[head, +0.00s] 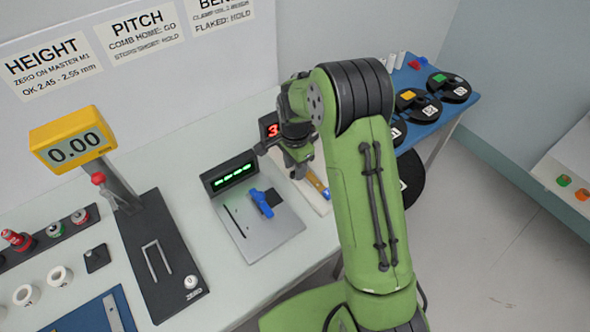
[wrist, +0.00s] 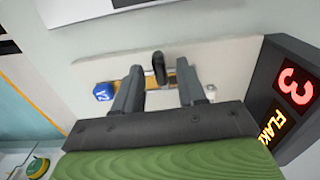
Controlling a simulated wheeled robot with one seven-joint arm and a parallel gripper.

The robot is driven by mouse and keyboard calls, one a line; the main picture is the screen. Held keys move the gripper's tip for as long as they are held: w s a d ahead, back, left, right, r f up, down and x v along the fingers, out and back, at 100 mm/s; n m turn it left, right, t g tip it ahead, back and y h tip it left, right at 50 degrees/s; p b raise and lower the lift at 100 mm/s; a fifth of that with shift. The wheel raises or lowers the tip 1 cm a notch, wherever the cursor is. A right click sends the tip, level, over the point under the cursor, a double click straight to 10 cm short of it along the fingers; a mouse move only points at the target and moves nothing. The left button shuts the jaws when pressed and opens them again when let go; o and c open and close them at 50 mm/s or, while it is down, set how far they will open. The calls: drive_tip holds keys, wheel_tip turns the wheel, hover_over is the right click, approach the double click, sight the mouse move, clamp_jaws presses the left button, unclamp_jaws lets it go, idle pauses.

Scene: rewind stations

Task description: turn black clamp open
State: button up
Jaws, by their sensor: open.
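The black clamp (wrist: 159,67) shows in the wrist view as a short dark upright lever on a pale bench plate (wrist: 222,58). My gripper (wrist: 161,78) is open, with one finger on each side of the clamp and visible gaps between. I cannot tell whether its fingertips reach down to the clamp's height. A brass-coloured strip lies under the clamp, with a blue block marked Y2 (wrist: 103,91) at its left end. In the head view my gripper (head: 297,168) hangs over this plate and hides the clamp.
A display (wrist: 292,95) with a red 3 stands close at the right of the wrist view. In the head view, a grey plate with a blue clamp (head: 263,203) and green-lit display (head: 235,177) sits to the left. A yellow-topped gauge (head: 72,142) stands further left.

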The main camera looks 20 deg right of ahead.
drive_tip(key=shift+f, duration=0.55)
clamp_jaws()
